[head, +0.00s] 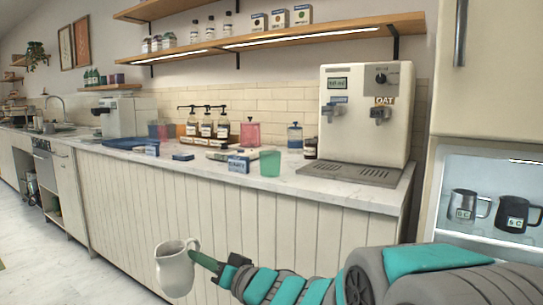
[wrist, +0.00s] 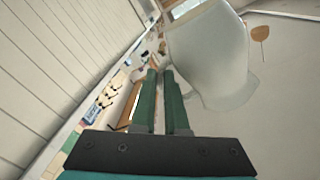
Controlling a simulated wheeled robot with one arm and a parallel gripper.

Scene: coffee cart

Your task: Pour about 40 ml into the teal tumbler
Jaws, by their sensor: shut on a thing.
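A white pitcher (head: 175,272) hangs in front of the counter, below its top, in the head view. My gripper (head: 199,257) is shut on the pitcher's handle side. The pitcher looks roughly upright, with a slight tilt; its contents cannot be made out. In the wrist view the pitcher (wrist: 212,58) is at the fingertips of my gripper (wrist: 160,76), and the handle is mostly hidden there. The teal tumbler (head: 270,163) stands upright on the counter, left of the dispenser, well above and right of the pitcher in the head view. I cannot see into it.
The white counter (head: 325,188) has a vertical panelled front. A dispenser (head: 365,115) with a drip tray (head: 350,173) stands right of the tumbler. A small labelled box (head: 238,164) is close left of it. Pump bottles (head: 206,127) stand behind. A fridge (head: 490,170) holds two pitchers.

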